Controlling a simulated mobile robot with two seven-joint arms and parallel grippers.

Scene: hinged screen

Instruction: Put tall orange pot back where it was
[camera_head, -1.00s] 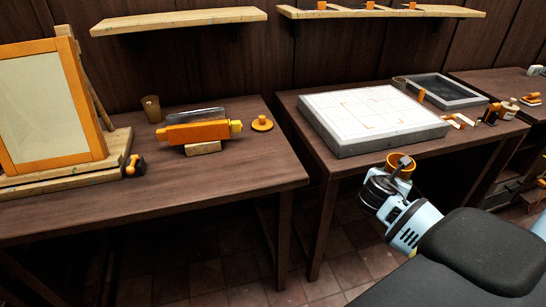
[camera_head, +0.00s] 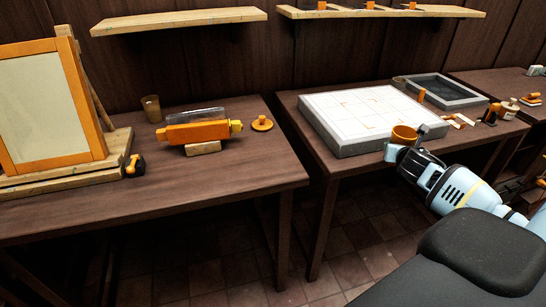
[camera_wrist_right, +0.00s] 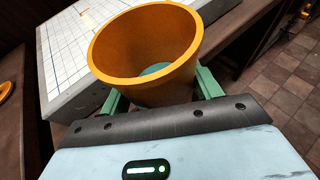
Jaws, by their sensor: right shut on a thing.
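The tall orange pot (camera_head: 404,135) is held by my right gripper (camera_head: 404,146) at the front right edge of the second table. In the right wrist view the pot (camera_wrist_right: 146,88) stands open end towards the camera, with a greenish patch at its bottom. The green fingers of my right gripper (camera_wrist_right: 158,90) lie on either side of it. In the head view the pot overlaps the near right corner of the grid-topped slab; I cannot tell whether it touches. My left gripper is not in view.
The white grid slab (camera_head: 350,108) fills much of the second table. A dark tray (camera_head: 440,90) and small orange pieces lie behind and right of it. The left table holds an orange roller (camera_head: 198,131), a cup (camera_head: 151,108) and a framed screen (camera_head: 48,108). A gap separates the tables.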

